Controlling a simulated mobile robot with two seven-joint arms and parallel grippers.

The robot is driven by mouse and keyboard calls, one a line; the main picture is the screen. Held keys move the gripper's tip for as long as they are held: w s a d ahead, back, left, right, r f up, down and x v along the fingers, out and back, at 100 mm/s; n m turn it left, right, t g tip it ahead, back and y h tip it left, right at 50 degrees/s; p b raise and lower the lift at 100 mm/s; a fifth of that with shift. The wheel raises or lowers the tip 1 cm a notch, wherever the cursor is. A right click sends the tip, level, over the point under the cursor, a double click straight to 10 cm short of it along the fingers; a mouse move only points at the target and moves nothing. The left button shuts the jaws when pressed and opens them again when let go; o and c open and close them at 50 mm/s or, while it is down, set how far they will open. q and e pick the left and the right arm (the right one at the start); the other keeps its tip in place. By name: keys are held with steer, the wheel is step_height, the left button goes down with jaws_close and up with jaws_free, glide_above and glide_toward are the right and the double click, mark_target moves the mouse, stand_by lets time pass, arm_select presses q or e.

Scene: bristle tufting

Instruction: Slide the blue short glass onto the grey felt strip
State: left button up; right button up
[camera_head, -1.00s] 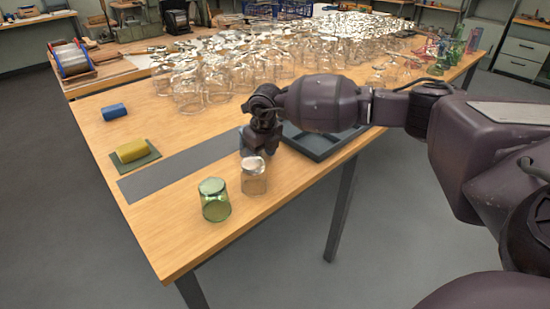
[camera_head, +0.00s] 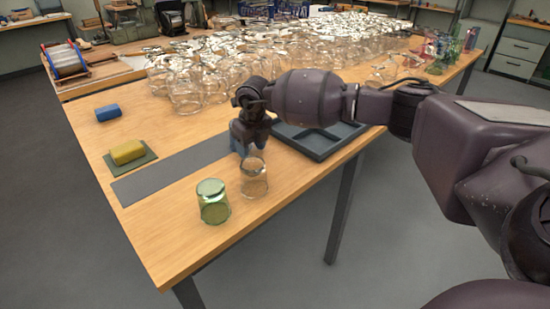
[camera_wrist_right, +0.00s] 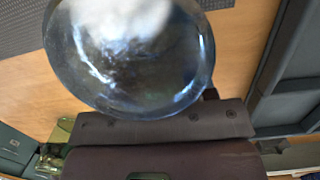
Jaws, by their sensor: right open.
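The blue short glass (camera_head: 237,145) stands at the right end of the grey felt strip (camera_head: 172,172), mostly hidden behind my right gripper (camera_head: 249,149). I cannot tell whether its base is on the strip. In the right wrist view the glass (camera_wrist_right: 132,62) is large and round, close in front of the gripper, and a textured grey patch, likely the strip (camera_wrist_right: 25,18), lies at upper left. My right gripper is open, low at the glass, with its fingers mostly hidden. My left gripper is not in view.
A clear glass (camera_head: 254,182) and a green glass (camera_head: 213,203) stand in front of the strip. A dark divided tray (camera_head: 318,152) lies right of the gripper.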

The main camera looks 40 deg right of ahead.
steer(key=shift+w+f+b, duration=0.1)
steer(key=shift+w+b, duration=0.25)
steer(key=shift+w, duration=0.55)
steer(key=shift+w+a, duration=0.1)
steer(key=shift+w, duration=0.4)
steer(key=shift+w+b, duration=0.55)
steer(key=shift+w, duration=0.3)
steer(key=shift+s+r+p, duration=0.45)
steer(key=shift+r+p, duration=0.1)
steer(key=shift+r, duration=0.2)
steer(key=shift+s+r+p, duration=0.25)
steer(key=shift+s+p, duration=0.15)
steer(key=shift+s, duration=0.1)
steer(key=shift+s+r+p, duration=0.25)
steer(key=shift+s+p, duration=0.15)
steer(key=shift+s, duration=0.05)
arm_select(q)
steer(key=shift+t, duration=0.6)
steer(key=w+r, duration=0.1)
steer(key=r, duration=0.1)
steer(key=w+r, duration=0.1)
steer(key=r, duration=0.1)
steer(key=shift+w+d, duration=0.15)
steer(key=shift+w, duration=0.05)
arm_select(e)
steer(key=shift+s+f, duration=0.1)
